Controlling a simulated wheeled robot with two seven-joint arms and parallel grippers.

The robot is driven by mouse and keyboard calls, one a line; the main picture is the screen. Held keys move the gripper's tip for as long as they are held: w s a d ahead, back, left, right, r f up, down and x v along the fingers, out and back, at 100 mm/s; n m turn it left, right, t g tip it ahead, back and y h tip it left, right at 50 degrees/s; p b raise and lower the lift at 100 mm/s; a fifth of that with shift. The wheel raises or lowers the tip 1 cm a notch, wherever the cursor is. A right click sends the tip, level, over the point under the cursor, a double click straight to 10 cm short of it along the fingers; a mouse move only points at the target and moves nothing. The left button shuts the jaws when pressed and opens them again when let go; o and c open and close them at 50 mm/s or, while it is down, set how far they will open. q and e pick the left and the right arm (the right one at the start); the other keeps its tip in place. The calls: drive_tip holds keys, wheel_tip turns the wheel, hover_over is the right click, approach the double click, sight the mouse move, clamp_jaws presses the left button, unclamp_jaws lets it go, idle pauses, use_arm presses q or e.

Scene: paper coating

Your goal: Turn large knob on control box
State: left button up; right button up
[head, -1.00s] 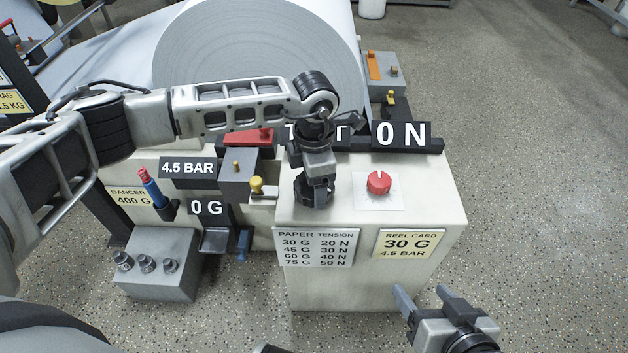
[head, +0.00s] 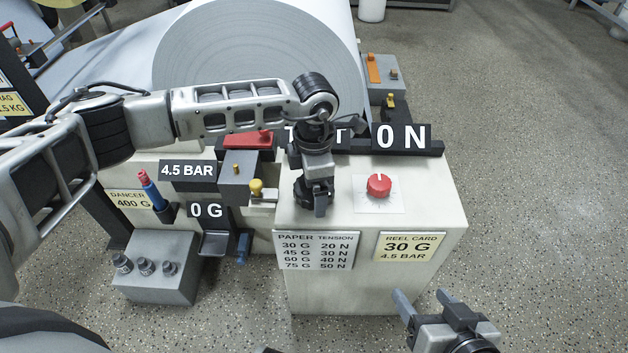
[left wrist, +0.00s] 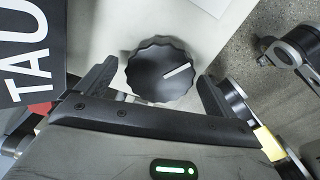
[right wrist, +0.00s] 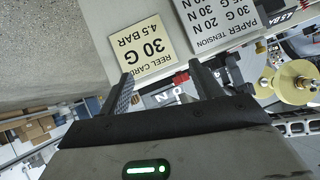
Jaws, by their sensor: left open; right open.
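The control box (head: 400,285) is a pale box with a paper tension chart and a reel card on its front. The large knob (left wrist: 160,72) is black and ribbed with a white pointer line, and shows in the left wrist view. My left gripper (left wrist: 158,78) is open above it, its fingers on either side of the knob; I cannot tell whether they touch it. In the head view my left gripper (head: 316,208) covers the knob. My right gripper (head: 425,299) is open and empty, in front of the box at the lower right.
A small red knob (head: 378,185) sits on the box top right of my left gripper. A display (head: 402,137) reading "0 N" stands behind it. A large paper roll (head: 260,50) is at the back. Floor at right is clear.

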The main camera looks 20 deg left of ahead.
use_arm(q)
wheel_tip(320, 180, up, 16)
drive_tip(key=p, duration=0.2)
drive_tip(key=shift+p, duration=0.35)
use_arm(e)
drive_tip(key=shift+s+d+r+g+h, duration=0.2)
drive_tip(key=shift+s+d+g+h, duration=0.1)
drive_tip(key=shift+s+d, duration=0.15)
drive_tip(key=shift+w, duration=0.1)
